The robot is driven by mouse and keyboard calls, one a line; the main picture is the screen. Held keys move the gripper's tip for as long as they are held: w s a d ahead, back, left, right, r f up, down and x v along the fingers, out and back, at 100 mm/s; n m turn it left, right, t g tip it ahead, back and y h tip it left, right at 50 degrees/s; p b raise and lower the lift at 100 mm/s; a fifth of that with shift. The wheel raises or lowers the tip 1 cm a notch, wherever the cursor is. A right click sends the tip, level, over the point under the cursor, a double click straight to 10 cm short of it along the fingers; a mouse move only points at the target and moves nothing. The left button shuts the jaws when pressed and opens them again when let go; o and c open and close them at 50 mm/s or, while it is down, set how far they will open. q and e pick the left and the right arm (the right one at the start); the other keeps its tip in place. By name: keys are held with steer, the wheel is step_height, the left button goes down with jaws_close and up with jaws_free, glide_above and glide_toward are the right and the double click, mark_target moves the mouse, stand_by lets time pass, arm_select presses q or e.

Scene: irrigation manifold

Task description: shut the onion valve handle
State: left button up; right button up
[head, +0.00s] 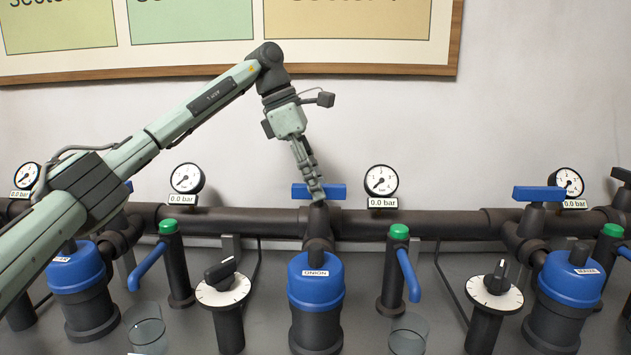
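The onion valve handle is a blue bar (333,191) on a dark stem above the main pipe. It lies left to right, roughly along the pipe, directly above the blue-capped canister labelled ONION (316,279). My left gripper (317,192) points down, with its fingertips in front of or at the middle of this handle. The fingers overlap in this view, so I cannot tell whether they are open or shut, or whether they touch the handle. They hide a small middle part of the bar. My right gripper does not show.
Another blue handle (540,194) stands at the right. Pressure gauges (381,180) line the wall. Green-topped posts with blue levers (408,274), dials (223,290) and clear glasses (408,334) stand in front of the pipe.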

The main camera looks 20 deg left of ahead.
arm_select(q)
steer(key=v, duration=1.2)
steer(key=shift+r, duration=1.5)
